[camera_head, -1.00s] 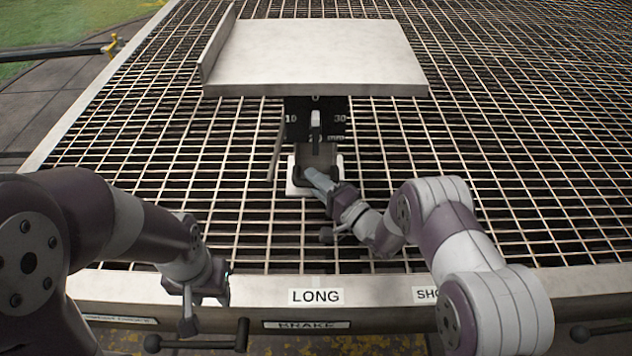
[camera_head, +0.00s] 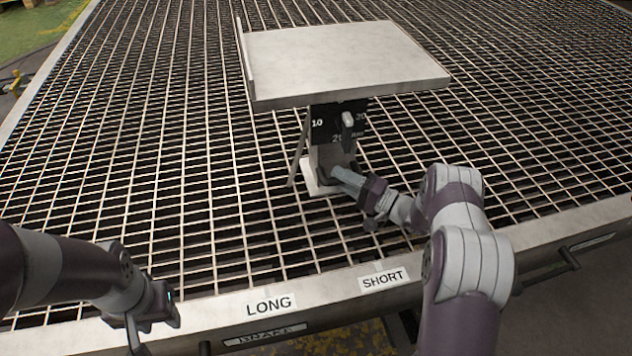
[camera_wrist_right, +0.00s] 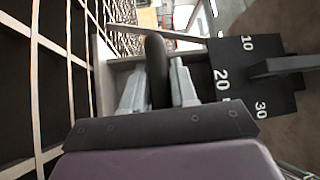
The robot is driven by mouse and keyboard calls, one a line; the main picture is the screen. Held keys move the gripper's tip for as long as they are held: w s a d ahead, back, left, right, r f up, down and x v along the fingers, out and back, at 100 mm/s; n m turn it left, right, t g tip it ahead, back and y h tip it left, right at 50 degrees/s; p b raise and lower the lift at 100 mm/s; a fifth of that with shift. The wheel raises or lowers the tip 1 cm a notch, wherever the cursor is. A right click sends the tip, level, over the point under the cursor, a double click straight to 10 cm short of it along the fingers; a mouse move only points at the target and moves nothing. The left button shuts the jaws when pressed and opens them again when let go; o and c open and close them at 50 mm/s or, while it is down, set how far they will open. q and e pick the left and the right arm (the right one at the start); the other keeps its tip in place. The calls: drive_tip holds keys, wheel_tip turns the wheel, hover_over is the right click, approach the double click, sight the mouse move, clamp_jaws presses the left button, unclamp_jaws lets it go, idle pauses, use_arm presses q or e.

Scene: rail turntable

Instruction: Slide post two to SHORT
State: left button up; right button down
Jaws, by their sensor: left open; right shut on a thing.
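The post (camera_head: 326,158) stands upright on the grating, with a pale base plate (camera_head: 312,190) and a black plate (camera_head: 325,118) marked with numbers. It carries a flat grey platform (camera_head: 345,60). My right gripper (camera_head: 345,178) is shut at the foot of the post; its wrist view shows the fingers (camera_wrist_right: 158,88) closed around a dark upright bar (camera_wrist_right: 157,65). On the front rail are the labels LONG (camera_head: 268,304) and SHORT (camera_head: 384,279). The post stands back from the rail, roughly between the two labels. My left gripper (camera_head: 138,335) is open, low at the left, partly cut off.
The grating (camera_head: 150,170) is clear around the post. A thin rod (camera_head: 298,150) slants beside it. A BRAKE label (camera_head: 265,335) is on the rail's front face. A dark handle (camera_head: 570,258) sticks out below the rail at right.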

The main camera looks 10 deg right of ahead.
drive_tip(key=shift+d, duration=1.25)
drive_tip(key=c, duration=1)
unclamp_jaws()
drive_tip(key=p+v, duration=0.3)
drive_tip(key=v, duration=0.4)
drive_tip(key=shift+s, duration=0.1)
drive_tip(key=shift+s+d+f, duration=0.1)
drive_tip(key=shift+d+f, duration=0.05)
